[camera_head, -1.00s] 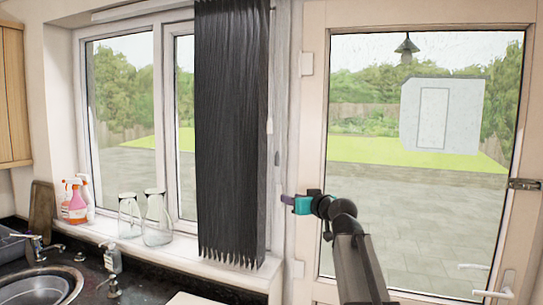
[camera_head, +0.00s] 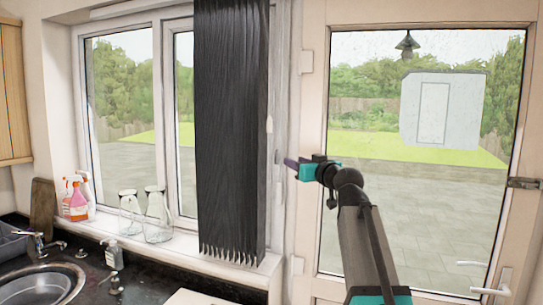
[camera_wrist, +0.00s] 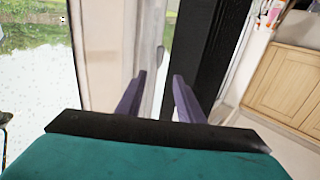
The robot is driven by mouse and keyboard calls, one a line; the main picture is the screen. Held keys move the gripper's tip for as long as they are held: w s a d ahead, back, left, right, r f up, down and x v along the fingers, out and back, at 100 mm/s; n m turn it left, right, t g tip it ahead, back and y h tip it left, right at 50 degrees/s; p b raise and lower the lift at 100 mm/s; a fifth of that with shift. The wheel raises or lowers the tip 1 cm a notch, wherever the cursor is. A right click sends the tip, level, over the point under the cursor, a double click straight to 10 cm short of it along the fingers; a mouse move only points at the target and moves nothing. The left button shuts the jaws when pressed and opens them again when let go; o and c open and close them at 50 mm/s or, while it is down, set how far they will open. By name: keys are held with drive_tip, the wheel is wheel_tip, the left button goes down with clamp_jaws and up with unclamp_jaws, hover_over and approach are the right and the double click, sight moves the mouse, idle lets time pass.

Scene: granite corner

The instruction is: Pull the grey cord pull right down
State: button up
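A small grey pull (camera_head: 277,158) hangs at the right edge of the dark blind, in front of the white window frame. A paler pull (camera_head: 269,125) hangs a little higher beside it. My gripper (camera_head: 287,162) is just right of the grey pull, at about its height; I cannot tell whether they touch. In the wrist view the purple fingers (camera_wrist: 159,78) are apart with nothing clearly held between them. A slim pale piece (camera_wrist: 160,55) shows just beyond the fingertips, and I cannot tell which pull it is.
The dark vertical blind (camera_head: 230,130) hangs left of my gripper. A glazed door (camera_head: 313,130) stands to the right, with a white handle (camera_head: 484,291) low down. Glass jars (camera_head: 158,218) and spray bottles (camera_head: 74,200) stand on the sill at left, above the sink (camera_head: 40,287).

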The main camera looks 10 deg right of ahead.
sight(278, 155)
drive_tip(key=p+x, duration=0.4)
drive_tip(key=x, duration=0.7)
drive_tip(key=shift+w+r, duration=0.1)
drive_tip(key=shift+w, duration=0.1)
drive_tip(key=shift+p+x, duration=0.5)
drive_tip(key=shift+x, duration=0.35)
drive_tip(key=shift+a, duration=0.1)
drive_tip(key=shift+s, duration=0.1)
clamp_jaws()
